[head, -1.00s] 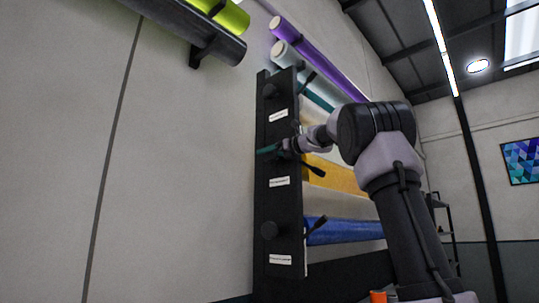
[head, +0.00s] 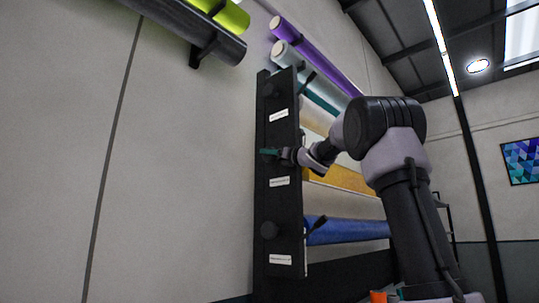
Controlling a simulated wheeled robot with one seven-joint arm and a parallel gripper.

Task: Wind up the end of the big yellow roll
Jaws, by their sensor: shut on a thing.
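The big yellow roll (head: 345,178) lies across the black rack in the head view, between a pale roll above and another below. My arm covers part of its upper left side. My gripper (head: 268,153) is at the rack's black side panel (head: 280,215), level with the top of the yellow roll. Its teal fingers are shut on what seems to be the dark knob there, in line with the other knobs. The fingers and wrist hide most of that knob. I cannot make out the yellow sheet's loose end.
Other round knobs (head: 269,230) stick out of the panel above and below my gripper. A blue roll (head: 345,230) sits lower on the rack. Purple (head: 315,52) and lime (head: 222,12) rolls hang higher on the wall.

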